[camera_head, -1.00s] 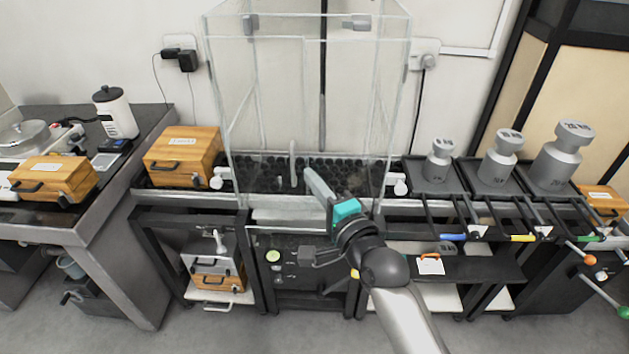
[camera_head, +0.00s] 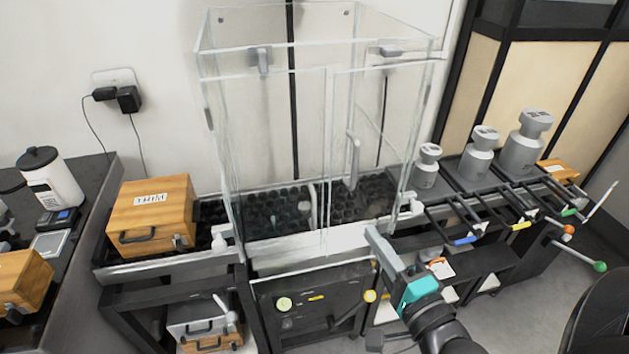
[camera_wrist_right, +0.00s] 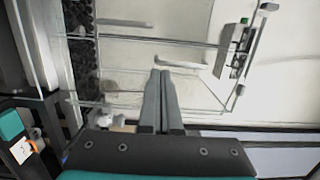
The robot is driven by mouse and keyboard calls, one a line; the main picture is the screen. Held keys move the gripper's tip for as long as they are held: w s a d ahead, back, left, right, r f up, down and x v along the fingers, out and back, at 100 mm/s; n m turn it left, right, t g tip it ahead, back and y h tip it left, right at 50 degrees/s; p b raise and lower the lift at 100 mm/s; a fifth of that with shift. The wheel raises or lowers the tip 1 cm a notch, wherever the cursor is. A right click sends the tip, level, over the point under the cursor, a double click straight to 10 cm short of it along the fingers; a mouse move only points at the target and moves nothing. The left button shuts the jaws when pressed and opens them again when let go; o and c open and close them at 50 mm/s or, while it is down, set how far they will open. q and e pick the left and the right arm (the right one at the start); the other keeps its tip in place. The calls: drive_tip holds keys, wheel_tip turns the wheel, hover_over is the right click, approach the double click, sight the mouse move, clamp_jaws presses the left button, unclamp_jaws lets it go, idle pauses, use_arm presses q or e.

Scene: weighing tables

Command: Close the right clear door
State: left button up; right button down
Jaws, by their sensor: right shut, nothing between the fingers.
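The clear enclosure (camera_head: 270,130) stands on the middle bench. Its right clear door (camera_head: 378,110) is a transparent panel with a pale upright handle (camera_head: 353,165). A second pale handle (camera_head: 312,205) stands lower to its left. I cannot tell how far the right door stands from its frame. My right gripper (camera_head: 371,231) is shut and empty, in front of the enclosure's lower right edge, below the door handle. In the right wrist view its fingers (camera_wrist_right: 160,74) point towards a pale bar (camera_wrist_right: 180,60), apparently a handle. My left gripper is not in view.
Grey weights (camera_head: 479,157) stand on trays to the right, with coloured-tipped rods (camera_head: 570,228) sticking out. A wooden box (camera_head: 152,213) sits on the bench left of the enclosure. A dark panel with buttons (camera_head: 315,297) is below.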

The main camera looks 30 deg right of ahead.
drive_tip(key=w, duration=0.3)
approach(334, 179)
drive_tip(key=w, duration=0.5)
drive_tip(key=shift+d+b, duration=0.3)
drive_tip(key=shift+d, duration=0.1)
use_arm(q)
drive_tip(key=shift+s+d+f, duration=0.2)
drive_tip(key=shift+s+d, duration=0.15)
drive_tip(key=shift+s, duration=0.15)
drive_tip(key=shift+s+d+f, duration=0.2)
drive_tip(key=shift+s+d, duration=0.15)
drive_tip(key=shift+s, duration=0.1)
use_arm(e)
drive_tip(key=shift+w, duration=0.9)
drive_tip(key=shift+w+d+r+p, duration=0.1)
drive_tip(key=shift+w+r+p, duration=0.1)
drive_tip(key=shift+w+p, duration=0.75)
drive_tip(key=shift+w+f+m+h, duration=0.1)
drive_tip(key=shift+w+m+h, duration=0.35)
drive_tip(key=shift+h, duration=0.25)
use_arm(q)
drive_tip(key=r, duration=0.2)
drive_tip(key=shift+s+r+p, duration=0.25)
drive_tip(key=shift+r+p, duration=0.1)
use_arm(e)
drive_tip(key=shift+w, duration=0.1)
